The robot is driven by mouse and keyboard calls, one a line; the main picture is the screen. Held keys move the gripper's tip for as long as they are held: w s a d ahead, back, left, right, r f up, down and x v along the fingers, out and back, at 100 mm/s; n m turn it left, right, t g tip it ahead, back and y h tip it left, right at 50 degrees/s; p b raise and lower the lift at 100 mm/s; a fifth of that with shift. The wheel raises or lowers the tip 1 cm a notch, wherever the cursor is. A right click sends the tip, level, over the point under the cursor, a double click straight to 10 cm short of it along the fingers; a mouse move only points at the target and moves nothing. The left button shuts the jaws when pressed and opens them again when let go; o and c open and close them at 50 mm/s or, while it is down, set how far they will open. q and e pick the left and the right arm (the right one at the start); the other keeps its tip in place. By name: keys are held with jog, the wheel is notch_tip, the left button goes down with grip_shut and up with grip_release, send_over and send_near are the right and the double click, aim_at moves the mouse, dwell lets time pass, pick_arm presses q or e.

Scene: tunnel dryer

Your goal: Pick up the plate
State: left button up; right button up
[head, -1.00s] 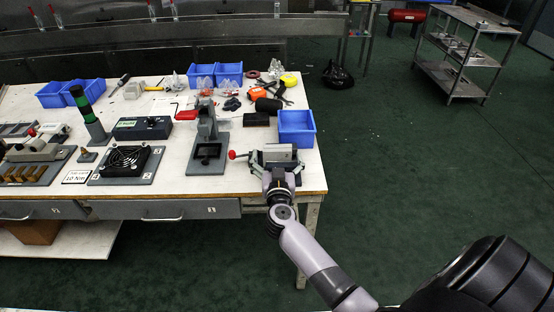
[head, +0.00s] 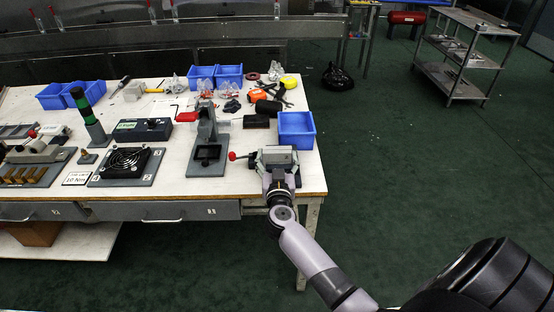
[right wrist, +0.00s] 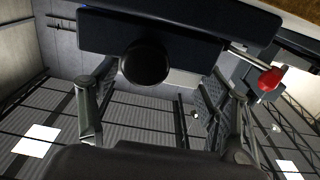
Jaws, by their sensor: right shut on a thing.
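A small grey plate-like piece (head: 277,155) is at the front right corner of the workbench, by the clamp with the red ball lever (head: 232,156). My right gripper (head: 278,167) reaches it from the front and is shut on it. In the right wrist view the two fingers of my right gripper (right wrist: 165,85) stand apart on either side of a dark round knob (right wrist: 145,62), under a dark slab. The red ball (right wrist: 270,79) shows to the right there. How the plate meets the clamp is hidden. My left gripper is out of view.
A blue bin (head: 297,130) stands just behind the plate. A grey press stand (head: 208,150) is to its left, with a fan fixture (head: 126,163) farther left. Tools lie behind. The green floor right of the workbench (head: 312,178) is open up to the shelf cart (head: 462,60).

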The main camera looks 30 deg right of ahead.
jog(key=shift+c, duration=0.8)
jog(key=shift+r+p, duration=0.3)
jog(key=shift+r, duration=0.25)
notch_tip(320, 180, up, 18)
jog(key=p, duration=0.8)
jog(key=s+a+f+n+t+y, duration=0.1)
jog(key=s+a+f+n+y, duration=0.1)
jog(key=s+a, duration=0.7)
jog(key=s+a+f+n+t+y, duration=0.1)
jog(key=s+a+n+y, duration=0.3)
jog(key=s, duration=1)
jog(key=a+f+y, duration=0.1)
jog(key=a+y, duration=0.2)
jog(key=a, duration=0.2)
jog(key=shift+f+t+y, duration=0.15)
jog(key=shift+t+y, duration=0.15)
jog(key=shift+t, duration=0.1)
